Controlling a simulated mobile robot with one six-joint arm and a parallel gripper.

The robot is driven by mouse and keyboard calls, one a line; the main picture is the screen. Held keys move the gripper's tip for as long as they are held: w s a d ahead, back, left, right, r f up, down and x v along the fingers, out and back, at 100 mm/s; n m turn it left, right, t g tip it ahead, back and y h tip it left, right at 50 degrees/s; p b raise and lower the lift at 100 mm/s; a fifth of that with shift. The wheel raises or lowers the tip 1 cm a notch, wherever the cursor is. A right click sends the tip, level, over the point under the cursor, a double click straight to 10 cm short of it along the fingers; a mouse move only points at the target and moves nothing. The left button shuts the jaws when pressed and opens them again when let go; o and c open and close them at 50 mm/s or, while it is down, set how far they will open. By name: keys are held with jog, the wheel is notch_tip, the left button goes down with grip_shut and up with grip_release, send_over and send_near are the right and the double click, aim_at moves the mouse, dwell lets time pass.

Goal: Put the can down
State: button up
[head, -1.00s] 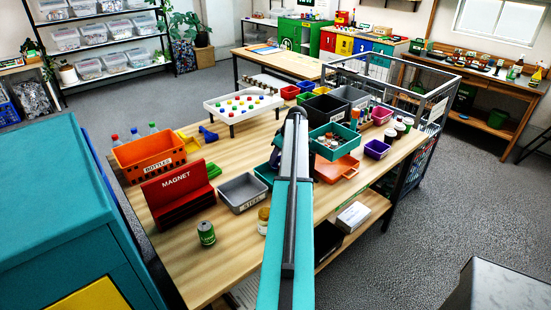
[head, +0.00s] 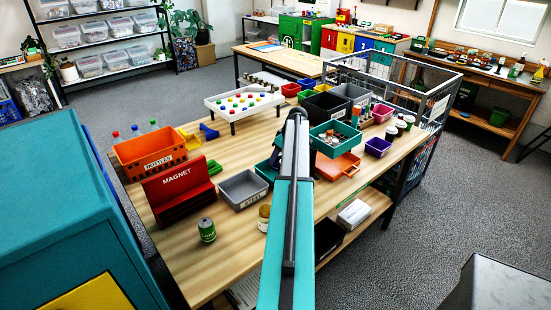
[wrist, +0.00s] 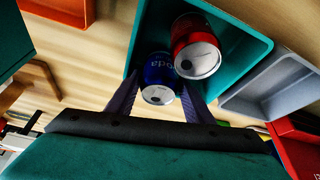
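A blue soda can (wrist: 158,75) is inside a teal bin (wrist: 235,95) in the wrist view, its silver end towards the camera. A red can (wrist: 194,42) is beside it in the same bin and looks larger. My gripper (wrist: 161,80) has one finger on each side of the blue can. Narrow gaps show between the fingers and the can, so it looks open around it. In the head view my arm hides the gripper and both these cans. Part of a teal bin (head: 264,171) shows left of the arm.
A grey steel bin (head: 237,193), a red magnet box (head: 178,195) and an orange bottles crate (head: 152,160) stand left of the arm. A green can (head: 207,230) and a jar (head: 264,217) stand near the table's front. Bare wood (head: 185,255) lies around the green can.

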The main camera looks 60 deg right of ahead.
jog(key=shift+r, duration=0.15)
jog(key=shift+r+p, duration=0.3)
jog(key=shift+r, duration=0.1)
jog(key=b+v, duration=0.3)
jog(key=v, duration=0.8)
jog(key=shift+s+r+b, duration=0.15)
jog(key=shift+r+b, duration=0.2)
jog(key=shift+s, duration=0.1)
dwell(0.4)
